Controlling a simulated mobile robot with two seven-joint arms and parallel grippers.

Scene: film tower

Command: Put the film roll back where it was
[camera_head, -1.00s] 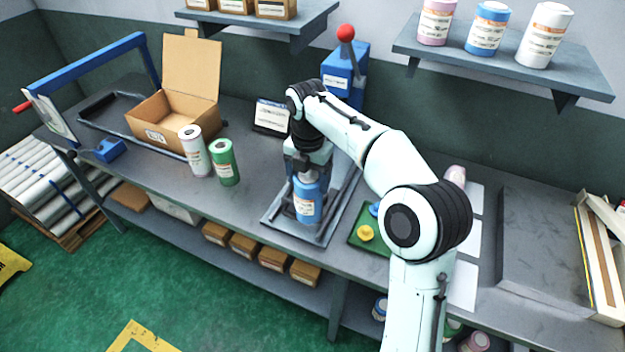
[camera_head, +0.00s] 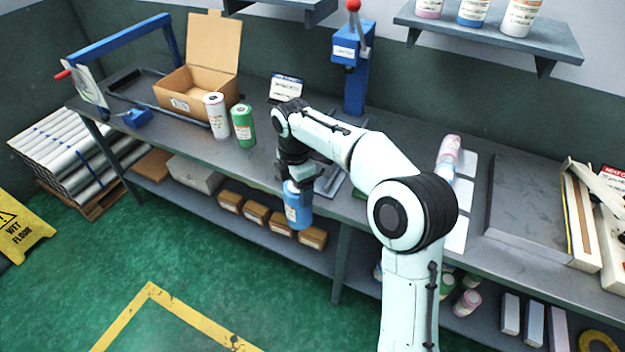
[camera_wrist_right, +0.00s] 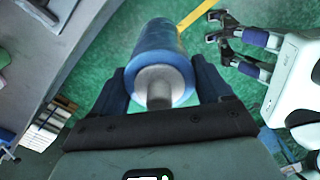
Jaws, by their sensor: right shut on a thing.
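The blue film roll (camera_head: 298,207) with a white label hangs upright from my right gripper (camera_head: 298,180), in front of the bench's front edge. In the right wrist view the roll (camera_wrist_right: 158,55) sits between the two dark fingers, its pale grey end toward the camera and green floor beyond. My left gripper (camera_wrist_right: 224,38) shows at the right of the wrist view, fingers apart and empty, away from the roll. The grey tray (camera_head: 335,180) on the bench is partly hidden behind my right arm.
Small boxes (camera_head: 256,213) line the lower shelf. A yellow wet-floor sign (camera_head: 20,228) stands at left. Floor before the bench is clear.

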